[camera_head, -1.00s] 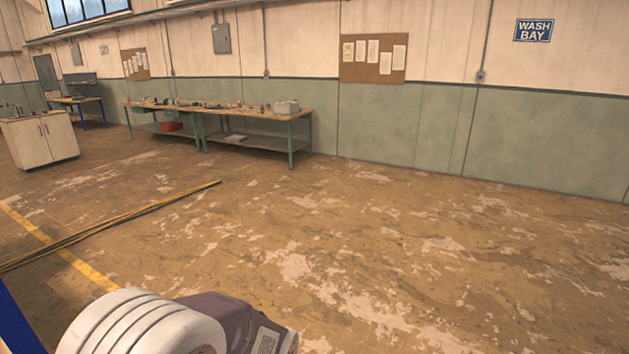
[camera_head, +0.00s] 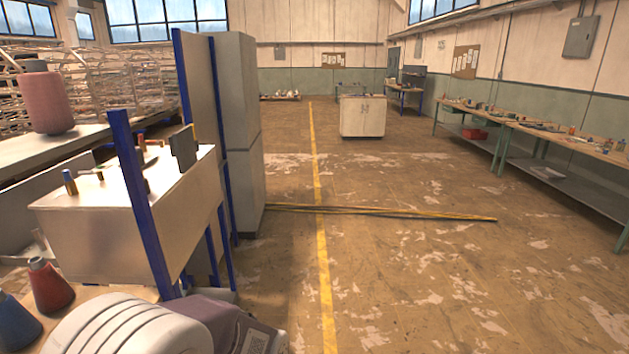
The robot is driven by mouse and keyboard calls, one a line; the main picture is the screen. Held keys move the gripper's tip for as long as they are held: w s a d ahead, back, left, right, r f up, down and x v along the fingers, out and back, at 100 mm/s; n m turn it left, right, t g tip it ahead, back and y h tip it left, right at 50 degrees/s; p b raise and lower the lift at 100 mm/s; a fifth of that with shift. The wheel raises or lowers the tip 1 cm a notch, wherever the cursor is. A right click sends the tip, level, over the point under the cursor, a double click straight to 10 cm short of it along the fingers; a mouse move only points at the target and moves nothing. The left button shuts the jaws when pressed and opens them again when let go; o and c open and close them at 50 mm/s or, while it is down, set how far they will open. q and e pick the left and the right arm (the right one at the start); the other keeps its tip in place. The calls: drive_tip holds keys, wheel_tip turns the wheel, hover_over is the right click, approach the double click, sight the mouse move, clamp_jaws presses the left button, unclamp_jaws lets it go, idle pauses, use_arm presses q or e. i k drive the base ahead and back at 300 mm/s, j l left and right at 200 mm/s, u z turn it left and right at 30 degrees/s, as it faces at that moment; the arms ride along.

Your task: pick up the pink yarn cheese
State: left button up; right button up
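A pink yarn cheese (camera_head: 45,100), a wide dusty-pink wound package, stands upright on a pale surface at the far left. A smaller dark red yarn cone (camera_head: 48,286) and a blue yarn cone (camera_head: 15,322) stand lower down at the bottom left. Neither gripper shows in the view, and nothing of mine touches the pink yarn.
A cream cabinet (camera_head: 362,117) stands mid-floor. A grey locker (camera_head: 237,130) and blue posts (camera_head: 137,190) stand beside the yarn area. Long yellow-brown strips (camera_head: 390,212) lie on the floor. A workbench (camera_head: 560,140) lines the right wall.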

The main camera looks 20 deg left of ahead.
sight(43, 92)
drive_tip(key=i+j+u, duration=0.25)
drive_tip(key=i+u, duration=0.65)
drive_tip(key=i+l+u, duration=0.1)
drive_tip(key=i+u, duration=0.35)
drive_tip(key=i, duration=0.15)
